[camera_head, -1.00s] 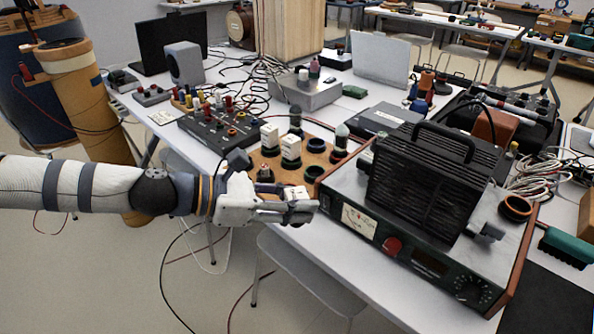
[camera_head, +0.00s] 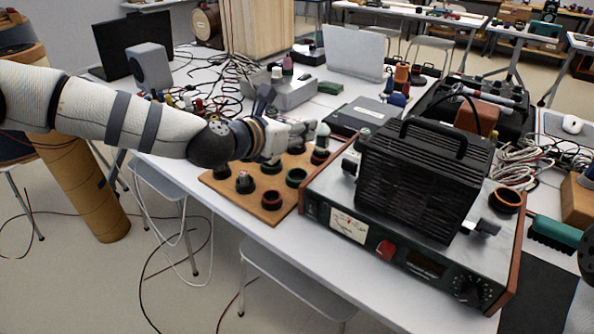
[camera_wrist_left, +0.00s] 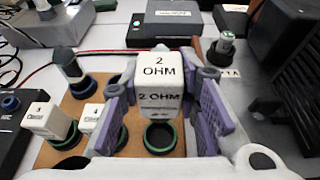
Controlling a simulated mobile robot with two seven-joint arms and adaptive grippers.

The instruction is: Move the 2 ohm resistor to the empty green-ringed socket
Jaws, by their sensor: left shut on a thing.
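The 2 ohm resistor (camera_wrist_left: 160,72) is a white block with "2 OHM" on its top and side. In the left wrist view, it is between the purple fingers of my left gripper (camera_wrist_left: 163,105), shut on it. The resistor looks upright and raised above the tan board. An empty green-ringed socket (camera_wrist_left: 160,151) shows just below it in that picture. In the head view, my left gripper (camera_head: 304,132) is over the back of the board (camera_head: 222,188), and I cannot make out the resistor there. An empty green-ringed socket (camera_head: 296,178) shows in front of the gripper.
Two more white labelled blocks (camera_wrist_left: 42,120) stand on the board's left in the wrist view. A grey-capped cylinder (camera_wrist_left: 221,45) stands at the right. A red-ringed socket (camera_head: 272,200) is near the board's front. A large meter unit (camera_head: 347,226) borders the board's right.

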